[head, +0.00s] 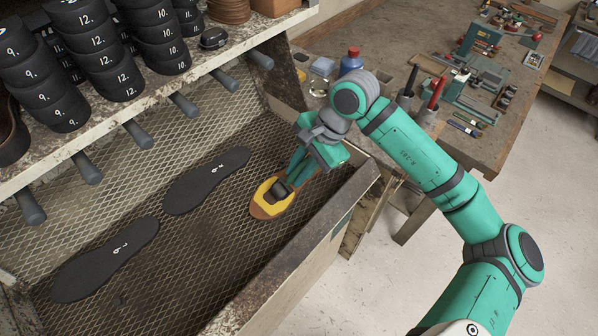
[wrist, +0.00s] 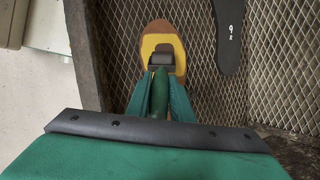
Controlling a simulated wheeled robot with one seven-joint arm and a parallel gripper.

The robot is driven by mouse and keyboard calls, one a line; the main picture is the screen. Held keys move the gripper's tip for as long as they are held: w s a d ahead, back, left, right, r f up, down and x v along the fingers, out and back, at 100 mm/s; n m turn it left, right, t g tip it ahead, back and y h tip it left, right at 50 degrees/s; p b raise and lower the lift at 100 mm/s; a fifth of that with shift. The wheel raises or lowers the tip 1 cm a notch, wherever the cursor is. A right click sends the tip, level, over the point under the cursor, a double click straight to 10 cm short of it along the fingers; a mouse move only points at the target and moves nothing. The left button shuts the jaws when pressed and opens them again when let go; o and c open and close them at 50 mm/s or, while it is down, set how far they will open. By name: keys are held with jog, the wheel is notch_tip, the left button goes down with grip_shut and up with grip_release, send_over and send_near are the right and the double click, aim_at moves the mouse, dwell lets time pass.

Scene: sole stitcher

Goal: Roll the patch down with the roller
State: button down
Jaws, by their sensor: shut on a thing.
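The yellow patch (head: 263,192) lies on a tan-brown sole (head: 259,213) at the right side of the mesh-floored bin. In the wrist view the patch (wrist: 150,44) and the sole (wrist: 158,26) show ahead of my fingers. My gripper (head: 297,172) is shut on the green handle (wrist: 159,95) of the roller. The roller's black head (head: 280,190) is over the patch and appears to touch it; it also shows in the wrist view (wrist: 161,62). The head hides part of the patch, and my fingers hide part of the sole.
Two black soles (head: 207,181) (head: 106,259) lie left of the patch on the mesh floor (head: 190,235). The bin's front wall (head: 300,245) is close to my gripper. A shelf with stacked black numbered pieces (head: 98,45) and pegs overhangs the back. A cluttered bench (head: 400,50) stands right.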

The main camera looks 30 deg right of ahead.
jog(key=shift+w, duration=0.25)
jog(key=shift+w, duration=0.15)
jog(key=shift+w+a, duration=0.2)
jog(key=shift+w, duration=0.2)
jog(key=shift+s+d, duration=0.15)
jog(key=shift+s, duration=0.5)
jog(key=shift+s+f, duration=0.1)
jog(key=shift+s, duration=0.05)
jog(key=shift+s+d, duration=0.15)
jog(key=shift+s, duration=0.15)
